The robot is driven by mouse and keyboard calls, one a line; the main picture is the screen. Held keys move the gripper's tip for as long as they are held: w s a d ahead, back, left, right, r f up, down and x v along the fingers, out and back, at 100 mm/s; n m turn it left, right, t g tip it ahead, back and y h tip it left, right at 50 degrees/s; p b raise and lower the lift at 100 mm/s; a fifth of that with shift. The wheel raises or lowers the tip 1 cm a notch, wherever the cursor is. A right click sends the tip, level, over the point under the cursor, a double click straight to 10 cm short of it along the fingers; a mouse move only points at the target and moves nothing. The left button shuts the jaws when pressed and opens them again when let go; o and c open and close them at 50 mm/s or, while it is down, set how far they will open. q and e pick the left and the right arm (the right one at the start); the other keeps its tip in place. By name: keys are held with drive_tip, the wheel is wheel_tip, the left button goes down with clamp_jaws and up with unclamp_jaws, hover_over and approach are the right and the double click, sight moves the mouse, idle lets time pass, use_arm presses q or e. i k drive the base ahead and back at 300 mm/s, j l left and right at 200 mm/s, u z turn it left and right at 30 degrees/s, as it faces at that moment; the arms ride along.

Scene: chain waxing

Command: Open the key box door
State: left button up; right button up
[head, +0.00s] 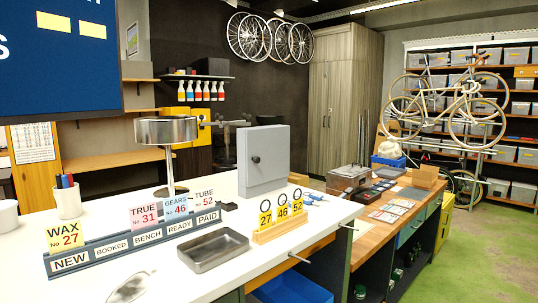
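The grey key box (278,150) stands upright on the white counter, right of the lamp. Its front door (270,158) looks shut, with a small dark round knob (256,160) on the left part of the face. The inside of the box is hidden. Neither of my grippers shows in the head view.
A metal lamp (166,130) stands left of the box. A card rack (135,240), a grey metal tray (205,250) and a wooden stand with numbered yellow tags (280,229) sit in front on the counter (190,285). A pen cup (67,203) is at the left.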

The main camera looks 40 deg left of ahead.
sight(268, 149)
drive_tip(key=i+l, duration=0.15)
drive_tip(key=i, duration=0.4)
drive_tip(key=i+u, duration=0.15)
drive_tip(key=u, duration=0.25)
drive_tip(key=i+l+u, duration=0.1)
drive_tip(key=u, duration=0.25)
drive_tip(key=i+l+u, duration=0.15)
drive_tip(key=u, duration=0.25)
